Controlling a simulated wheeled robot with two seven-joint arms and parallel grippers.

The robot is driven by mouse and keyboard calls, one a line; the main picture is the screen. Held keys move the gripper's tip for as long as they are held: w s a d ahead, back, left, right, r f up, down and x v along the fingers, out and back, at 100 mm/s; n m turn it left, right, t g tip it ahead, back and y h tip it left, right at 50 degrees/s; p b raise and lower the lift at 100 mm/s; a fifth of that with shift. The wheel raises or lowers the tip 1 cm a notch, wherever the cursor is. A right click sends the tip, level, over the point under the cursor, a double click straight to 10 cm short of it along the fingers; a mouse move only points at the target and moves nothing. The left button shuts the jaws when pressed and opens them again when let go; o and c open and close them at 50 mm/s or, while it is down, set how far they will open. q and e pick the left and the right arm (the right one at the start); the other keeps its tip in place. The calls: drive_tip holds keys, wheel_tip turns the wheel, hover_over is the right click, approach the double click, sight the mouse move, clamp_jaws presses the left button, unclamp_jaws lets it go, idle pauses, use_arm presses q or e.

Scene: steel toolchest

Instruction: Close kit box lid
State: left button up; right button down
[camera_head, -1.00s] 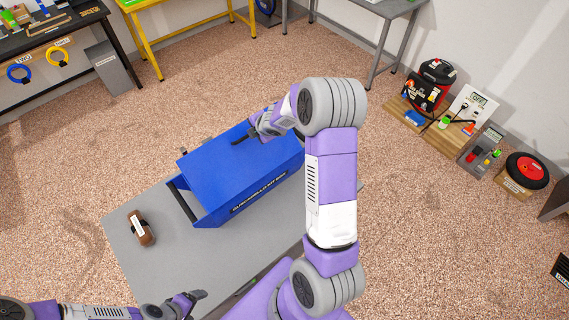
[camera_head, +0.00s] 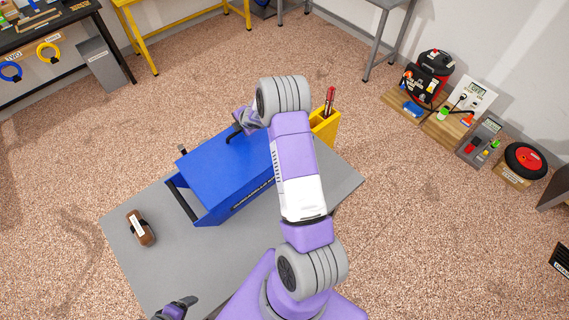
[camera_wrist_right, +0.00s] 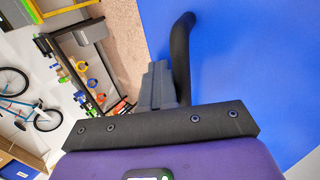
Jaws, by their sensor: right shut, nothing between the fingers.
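The blue kit box (camera_head: 238,203) stands on a grey mat, its lettered side facing me. Its blue lid (camera_head: 215,162) lies over the top and looks roughly flat; whether it is fully seated I cannot tell. A black curved handle (camera_head: 234,134) stands on the lid near its far edge. My right gripper (camera_head: 243,121) is shut and empty at that handle, partly hidden by its own arm.
A brown labelled object (camera_head: 141,228) lies on the grey mat (camera_head: 130,270) left of the box. A yellow holder (camera_head: 326,128) with a red-handled tool stands behind my right arm. Tools on wooden boards (camera_head: 445,130) stand at the right. Open floor surrounds the mat.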

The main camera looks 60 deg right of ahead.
drive_tip(key=shift+x, duration=0.9)
drive_tip(key=shift+s+f, duration=0.1)
drive_tip(key=shift+f, duration=0.25)
idle(0.8)
